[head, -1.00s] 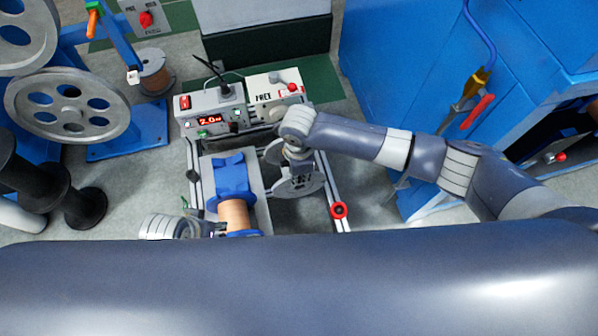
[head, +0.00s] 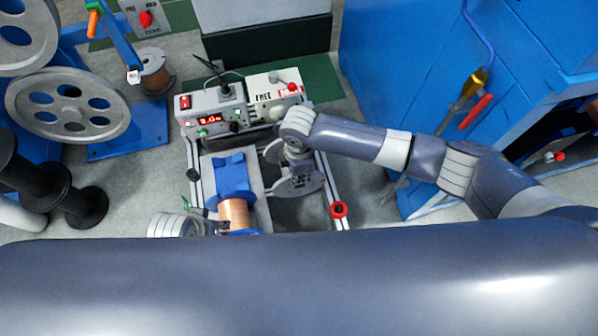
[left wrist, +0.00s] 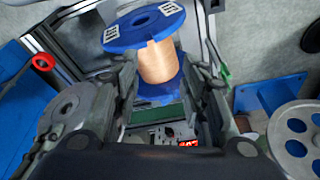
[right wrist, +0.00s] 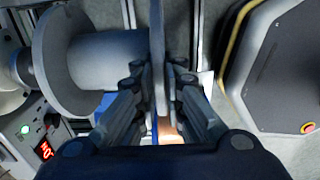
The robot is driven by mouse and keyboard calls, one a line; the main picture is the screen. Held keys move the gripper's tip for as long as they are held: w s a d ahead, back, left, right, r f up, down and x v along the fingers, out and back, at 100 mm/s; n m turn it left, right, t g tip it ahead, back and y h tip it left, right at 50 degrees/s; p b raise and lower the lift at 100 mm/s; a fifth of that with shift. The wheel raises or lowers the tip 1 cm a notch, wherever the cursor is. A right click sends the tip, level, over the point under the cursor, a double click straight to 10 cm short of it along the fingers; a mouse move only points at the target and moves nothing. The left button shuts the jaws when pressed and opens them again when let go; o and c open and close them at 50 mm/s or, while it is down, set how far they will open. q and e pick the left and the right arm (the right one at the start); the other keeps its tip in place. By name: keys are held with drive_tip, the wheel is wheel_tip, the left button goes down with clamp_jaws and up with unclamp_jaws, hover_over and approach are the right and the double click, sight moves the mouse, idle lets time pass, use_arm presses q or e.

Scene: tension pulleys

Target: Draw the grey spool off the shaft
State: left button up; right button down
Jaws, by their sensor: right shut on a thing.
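The grey spool has two round flanges and a smooth grey hub. In the head view one flange of the grey spool (head: 305,186) shows below my right gripper (head: 296,155). In the right wrist view the near flange (right wrist: 157,45) stands edge-on between the fingers of my right gripper (right wrist: 163,110), which is shut on it. The hub and far flange (right wrist: 62,60) lie to its left, beside a grey cylindrical part (right wrist: 15,70). I cannot tell how much shaft is inside the spool. My left gripper (left wrist: 168,95) is open, its fingers either side of the copper spool (left wrist: 158,62).
A control box (head: 212,112) with a red display and a white box (head: 272,92) stand behind the spools. A red ring knob (head: 339,210) sits on the right frame rail. A blue cabinet (head: 430,100) is at right. Black spools (head: 60,185) stand at left.

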use_arm(q)
drive_tip(key=shift+w, duration=0.1)
use_arm(e)
drive_tip(key=shift+s, duration=0.1)
drive_tip(key=shift+s+p, duration=0.2)
drive_tip(key=shift+p, duration=0.2)
use_arm(q)
drive_tip(key=f, duration=0.3)
drive_tip(key=shift+s+f, duration=0.25)
drive_tip(key=shift+f+p, duration=0.55)
drive_tip(key=shift+f, duration=0.6)
drive_tip(key=shift+d+f+p, duration=0.3)
drive_tip(key=shift+d+f, duration=0.3)
drive_tip(key=shift+f, duration=0.1)
drive_tip(key=shift+w+a+f, duration=0.25)
drive_tip(key=shift+a+f, duration=0.15)
drive_tip(key=shift+s+a+f+p, duration=0.15)
drive_tip(key=shift+a+f+p, duration=0.25)
drive_tip(key=shift+f, duration=0.3)
drive_tip(key=shift+d+f, duration=0.1)
drive_tip(key=shift+f, duration=0.5)
use_arm(e)
drive_tip(key=s, duration=0.2)
drive_tip(key=shift+s+d, duration=0.3)
drive_tip(key=shift+s, duration=0.1)
